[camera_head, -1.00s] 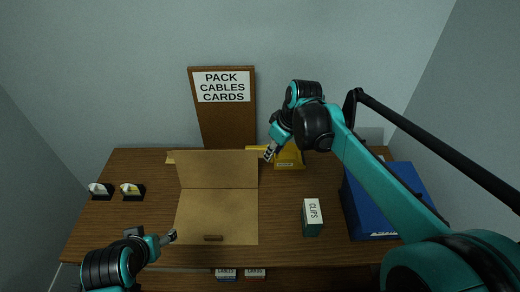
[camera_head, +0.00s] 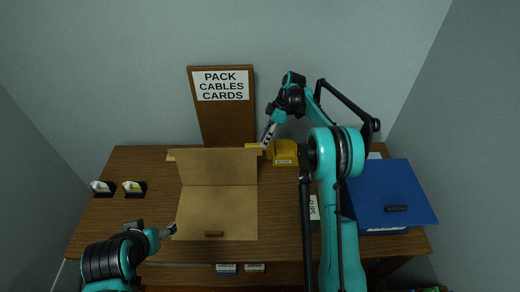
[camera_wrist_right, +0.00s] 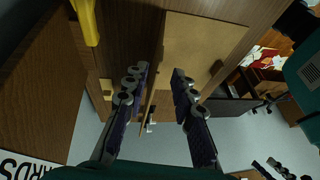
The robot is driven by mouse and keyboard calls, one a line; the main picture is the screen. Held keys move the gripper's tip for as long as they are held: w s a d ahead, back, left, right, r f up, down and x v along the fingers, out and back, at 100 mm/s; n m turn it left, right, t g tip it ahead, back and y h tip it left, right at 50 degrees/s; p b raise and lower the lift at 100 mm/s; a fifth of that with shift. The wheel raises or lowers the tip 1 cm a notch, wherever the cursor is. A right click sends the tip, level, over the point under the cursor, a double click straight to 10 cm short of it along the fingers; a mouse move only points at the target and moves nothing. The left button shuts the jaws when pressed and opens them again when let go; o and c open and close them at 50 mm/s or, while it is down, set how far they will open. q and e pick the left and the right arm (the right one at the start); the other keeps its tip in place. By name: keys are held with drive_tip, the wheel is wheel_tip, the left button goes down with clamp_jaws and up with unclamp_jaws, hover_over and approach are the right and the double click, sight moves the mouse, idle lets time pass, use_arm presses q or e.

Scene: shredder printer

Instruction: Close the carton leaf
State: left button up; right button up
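The brown carton (camera_head: 215,212) lies on the table, with its leaf (camera_head: 218,166) standing up at the back edge. The leaf is not folded down. My right gripper (camera_head: 268,138) is just above and to the right of the leaf's upper right corner. In the right wrist view, my right gripper (camera_wrist_right: 158,88) is open. The leaf's thin edge (camera_wrist_right: 151,100) shows between its fingers, apart from both as far as I can see. The carton's flat panel (camera_wrist_right: 196,45) lies beyond. My left gripper (camera_head: 168,231) is by the carton's front left edge; its finger opening is unclear.
A brown sign board (camera_head: 222,122) stands behind the carton. A yellow object (camera_head: 284,153) is near my right gripper. A blue bin (camera_head: 385,195) is at the right; the clips box (camera_head: 314,208) is partly hidden by my arm. Two small holders (camera_head: 134,189) sit at the left.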

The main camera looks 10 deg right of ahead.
drive_tip(key=b+x, duration=0.1)
drive_tip(key=x, duration=0.4)
drive_tip(key=shift+f, duration=0.25)
clamp_jaws()
